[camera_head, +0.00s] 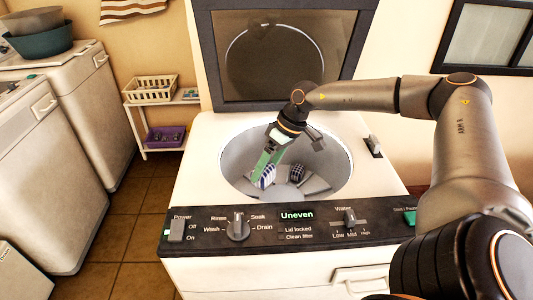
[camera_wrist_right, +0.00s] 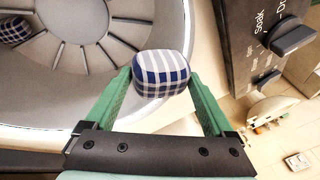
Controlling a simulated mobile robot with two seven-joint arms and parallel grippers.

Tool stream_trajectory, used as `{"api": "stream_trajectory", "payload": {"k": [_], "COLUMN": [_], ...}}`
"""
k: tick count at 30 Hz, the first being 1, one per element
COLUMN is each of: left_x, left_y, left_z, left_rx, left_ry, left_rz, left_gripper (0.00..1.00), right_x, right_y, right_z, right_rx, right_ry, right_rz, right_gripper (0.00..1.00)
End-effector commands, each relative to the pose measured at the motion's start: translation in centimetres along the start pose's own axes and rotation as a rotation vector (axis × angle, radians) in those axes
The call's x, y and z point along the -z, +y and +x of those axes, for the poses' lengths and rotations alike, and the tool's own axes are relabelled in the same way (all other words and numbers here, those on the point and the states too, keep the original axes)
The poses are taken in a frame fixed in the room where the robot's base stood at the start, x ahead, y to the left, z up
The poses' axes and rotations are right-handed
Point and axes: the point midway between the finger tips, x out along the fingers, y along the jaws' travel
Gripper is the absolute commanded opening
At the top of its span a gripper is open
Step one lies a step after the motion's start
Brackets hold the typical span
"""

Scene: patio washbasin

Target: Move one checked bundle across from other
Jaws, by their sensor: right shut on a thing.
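My right gripper (camera_head: 264,166) reaches into the open top of the washer (camera_head: 192,180). Its green fingers are shut on a blue-and-white checked bundle (camera_head: 267,178), which shows between the fingertips in the wrist view (camera_wrist_right: 162,72). There it overlaps the tub's pale rim; I cannot tell its height above the drum floor. A second, darker checked bundle (camera_head: 298,172) lies in the drum (camera_head: 318,187), right of the held one in the head view. It shows partly at the left edge of the wrist view (camera_wrist_right: 14,30). My left gripper is out of view.
The raised lid (camera_head: 285,60) stands behind the tub. The front control panel (camera_head: 290,228) has knobs and a display reading "Uneven". More white machines (camera_head: 50,150) stand left, and a small shelf with a cream basket (camera_head: 150,88) and purple bin (camera_head: 165,136) stands behind.

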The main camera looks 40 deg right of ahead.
Motion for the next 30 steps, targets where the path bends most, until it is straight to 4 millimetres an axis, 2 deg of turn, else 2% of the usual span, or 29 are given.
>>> {"api": "stream_trajectory", "payload": {"k": [7, 30], "left_x": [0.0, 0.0], "left_y": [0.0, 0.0], "left_z": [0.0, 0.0], "left_rx": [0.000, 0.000], "left_ry": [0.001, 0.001], "left_rz": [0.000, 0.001], "left_gripper": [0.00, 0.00], "right_x": [-0.8, -1.9], "right_y": [0.7, 1.8], "right_z": [2.0, 6.2], "right_rx": [0.001, 0.002], "right_ry": [-0.001, -0.002], "right_rz": [0.005, -0.005], "right_gripper": [0.17, 0.17]}}
